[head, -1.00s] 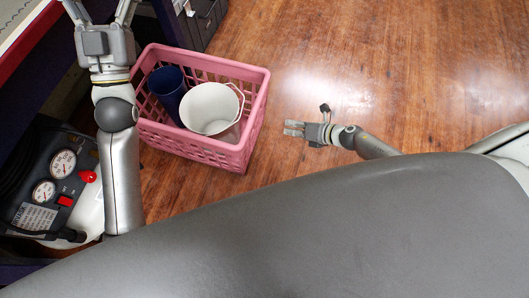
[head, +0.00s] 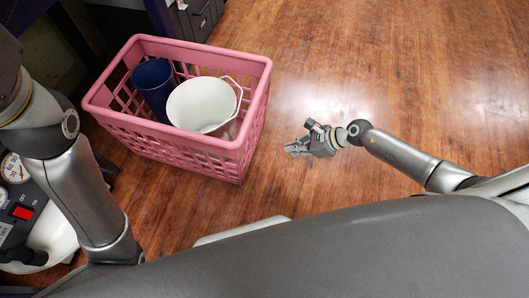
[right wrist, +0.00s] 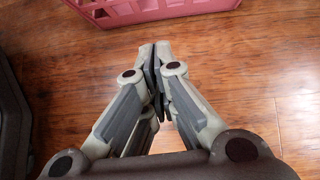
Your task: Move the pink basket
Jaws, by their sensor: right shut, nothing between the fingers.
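The pink basket (head: 205,146) stands upright on the wooden floor, left of centre in the head view. It holds a dark blue cup (head: 153,88) and a white bucket (head: 202,106) with a handle. My right gripper (head: 287,148) is to the right of the basket, apart from it, shut and empty. In the right wrist view its fingers (right wrist: 155,70) are together over bare floor, and the lower edge of the basket (right wrist: 150,10) shows at the top. My left arm comes in at the left, but its gripper is outside the head view.
An air compressor (head: 35,225) with gauges and a red switch stands at the lower left. A dark drawer cabinet (head: 200,18) is behind the basket. The wooden floor (head: 400,70) on the right is clear.

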